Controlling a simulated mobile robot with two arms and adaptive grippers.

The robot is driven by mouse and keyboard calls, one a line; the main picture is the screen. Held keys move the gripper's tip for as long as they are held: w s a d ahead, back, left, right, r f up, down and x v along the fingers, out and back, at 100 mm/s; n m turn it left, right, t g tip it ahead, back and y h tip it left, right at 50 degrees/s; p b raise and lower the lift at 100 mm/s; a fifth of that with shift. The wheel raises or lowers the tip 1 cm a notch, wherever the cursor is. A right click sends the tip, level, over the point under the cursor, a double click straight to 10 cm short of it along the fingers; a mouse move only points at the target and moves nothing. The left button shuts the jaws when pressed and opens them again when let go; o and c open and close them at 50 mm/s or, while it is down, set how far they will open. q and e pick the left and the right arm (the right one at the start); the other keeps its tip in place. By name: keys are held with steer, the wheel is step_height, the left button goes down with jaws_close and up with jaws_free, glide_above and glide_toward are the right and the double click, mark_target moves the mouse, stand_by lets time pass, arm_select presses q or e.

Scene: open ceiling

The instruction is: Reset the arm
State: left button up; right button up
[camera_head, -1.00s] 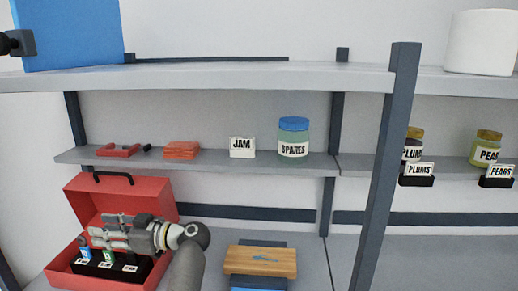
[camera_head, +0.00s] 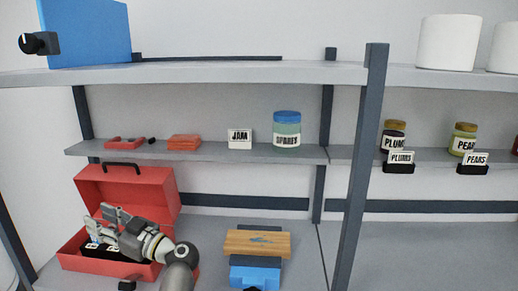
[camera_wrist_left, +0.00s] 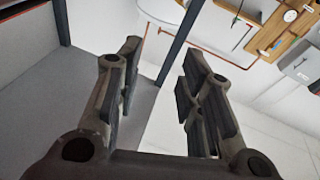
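My left gripper (camera_head: 107,222) is in front of the open red toolbox (camera_head: 128,192) at the lower left of the head view. It covers part of the black insert and its labelled slots inside the box. In the left wrist view the two fingers of the left gripper (camera_wrist_left: 160,85) are spread apart with nothing between them. My left forearm comes up from the bottom edge, right of the toolbox. My right gripper cannot be seen in these frames.
A wooden block (camera_head: 257,243) and a blue item (camera_head: 255,275) lie right of my arm. The middle shelf holds a SPARES jar (camera_head: 287,131), a JAM card (camera_head: 240,139) and red parts (camera_head: 184,142). A dark post (camera_head: 362,160) stands to the right.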

arm_select(q)
steer(key=d+m+t+h, duration=1.25)
steer(key=m+t, duration=0.25)
steer(key=t, duration=0.2)
steer(key=s+d+f+m+g+h, duration=0.35)
steer(key=d+f+h, duration=0.2)
steer(key=f, duration=0.25)
steer(key=s+d+f+m+g+h, duration=0.3)
steer(key=s+d+f+h, duration=0.15)
steer(key=f+h, duration=0.2)
steer(key=s+f+g, duration=0.6)
steer(key=s+f, duration=0.4)
steer(key=s+a+f+n+g+y, duration=0.2)
steer(key=s+a+f+g, duration=0.1)
steer(key=s, duration=0.6)
steer(key=s+a+f+n+g+y, duration=0.1)
steer(key=s+a+f+g+y, duration=0.15)
steer(key=s, duration=0.65)
step_height(320, 180, down, 25)
steer(key=s+g, duration=0.2)
steer(key=s+a+f+g, duration=0.1)
steer(key=s+a+f, duration=0.1)
steer(key=s+f, duration=1.4)
steer(key=shift+s+a+f+g, duration=0.3)
steer(key=shift+a+f, duration=0.1)
steer(key=shift+f, duration=0.15)
